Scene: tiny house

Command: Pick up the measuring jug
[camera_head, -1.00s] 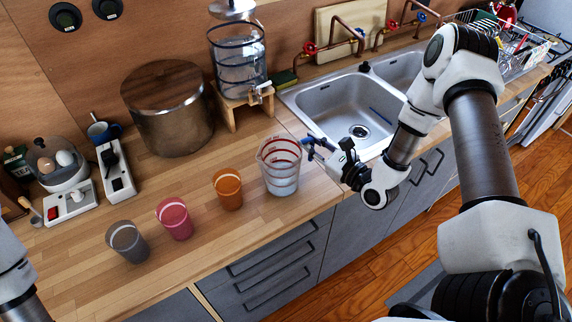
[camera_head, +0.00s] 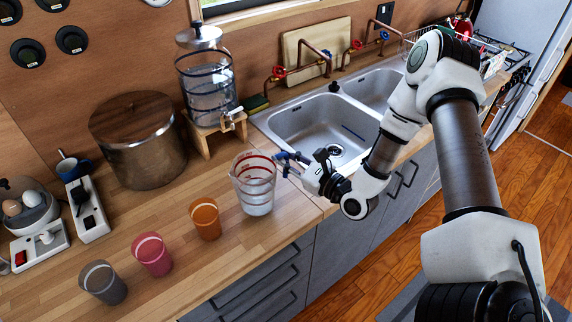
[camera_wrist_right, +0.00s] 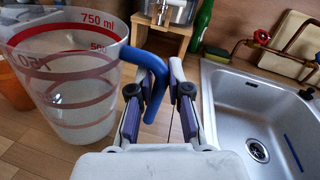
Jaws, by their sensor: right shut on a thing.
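The measuring jug (camera_head: 254,186) is clear plastic with red markings and a blue handle, upright at the counter's front edge beside the sink. It also shows large at the left of the right wrist view (camera_wrist_right: 75,95). My right gripper (camera_head: 285,163) reaches in from the right and is shut on the jug's blue handle. In the right wrist view the handle (camera_wrist_right: 153,72) lies between the fingers. I cannot tell whether the jug's base is clear of the counter. My left gripper is out of view.
Orange (camera_head: 206,219), pink (camera_head: 152,255) and grey (camera_head: 103,283) cups stand in a row left of the jug. Behind are a large metal pot (camera_head: 140,145) and a water dispenser (camera_head: 206,90) on a wooden stand. The sink (camera_head: 318,130) lies right of the jug.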

